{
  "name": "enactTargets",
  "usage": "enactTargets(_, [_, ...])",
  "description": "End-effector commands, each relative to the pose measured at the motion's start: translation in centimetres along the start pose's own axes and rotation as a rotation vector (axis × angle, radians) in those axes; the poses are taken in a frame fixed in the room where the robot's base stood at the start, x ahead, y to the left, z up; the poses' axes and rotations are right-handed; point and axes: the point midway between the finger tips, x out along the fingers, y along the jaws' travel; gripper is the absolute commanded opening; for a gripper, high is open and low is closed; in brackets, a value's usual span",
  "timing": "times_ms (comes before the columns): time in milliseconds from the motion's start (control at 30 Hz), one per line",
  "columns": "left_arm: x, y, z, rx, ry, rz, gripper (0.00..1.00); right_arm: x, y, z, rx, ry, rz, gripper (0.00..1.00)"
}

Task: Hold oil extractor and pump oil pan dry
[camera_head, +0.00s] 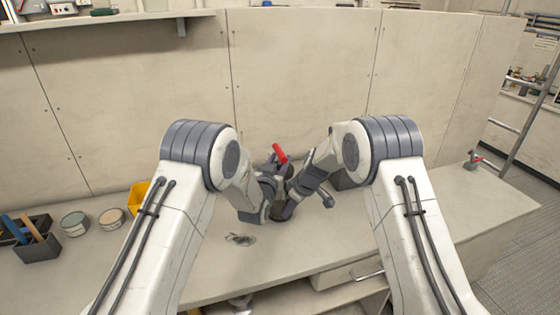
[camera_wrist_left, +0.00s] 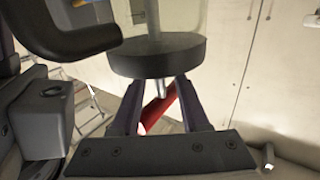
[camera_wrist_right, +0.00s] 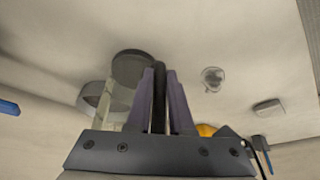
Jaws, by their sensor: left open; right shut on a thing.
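The oil extractor stands at mid-bench between my two arms, largely hidden by them in the head view; its red handle (camera_head: 280,153) shows above the grippers. My left gripper (camera_head: 276,166) is open at the top of the extractor. In the left wrist view its fingers (camera_wrist_left: 159,103) stand apart, with the red handle (camera_wrist_left: 157,112) and a metal rod end between them, beside a round black cap (camera_wrist_left: 157,56). My right gripper (camera_head: 288,203) is lower. In the right wrist view its fingers (camera_wrist_right: 160,98) are shut on a thin black bar, the extractor's side grip (camera_wrist_right: 158,88), beside its clear body (camera_wrist_right: 113,105). No oil pan is clearly visible.
A grey fitting (camera_head: 240,239) lies on the bench in front. A black tool caddy (camera_head: 38,246), two tins (camera_head: 75,223) and a yellow bin (camera_head: 138,196) stand at the left. A wall panel (camera_head: 300,80) rises behind. The right bench top is mostly clear.

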Motion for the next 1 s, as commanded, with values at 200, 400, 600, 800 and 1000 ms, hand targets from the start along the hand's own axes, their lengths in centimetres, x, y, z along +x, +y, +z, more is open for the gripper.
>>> enactTargets(200, [0.15,0.01,0.01,0.0,-0.001,0.0,0.45,-0.05,0.03,-0.05,0.0,0.001,0.001,0.0])
enactTargets(400, [0.13,0.01,0.01,0.0,-0.001,0.0,0.0,-0.05,0.03,-0.05,0.0,0.001,0.001,0.0])
enactTargets(600, [0.12,0.01,0.01,0.0,-0.001,0.0,0.0,-0.05,0.04,-0.04,0.0,0.001,0.001,0.0])
enactTargets(800, [0.11,0.01,0.02,0.0,-0.001,0.0,0.0,-0.04,0.04,-0.04,0.0,0.001,0.001,0.0])
enactTargets(1000, [0.1,0.01,0.02,0.0,-0.001,0.0,0.0,-0.04,0.04,-0.05,0.0,0.001,0.001,0.0])
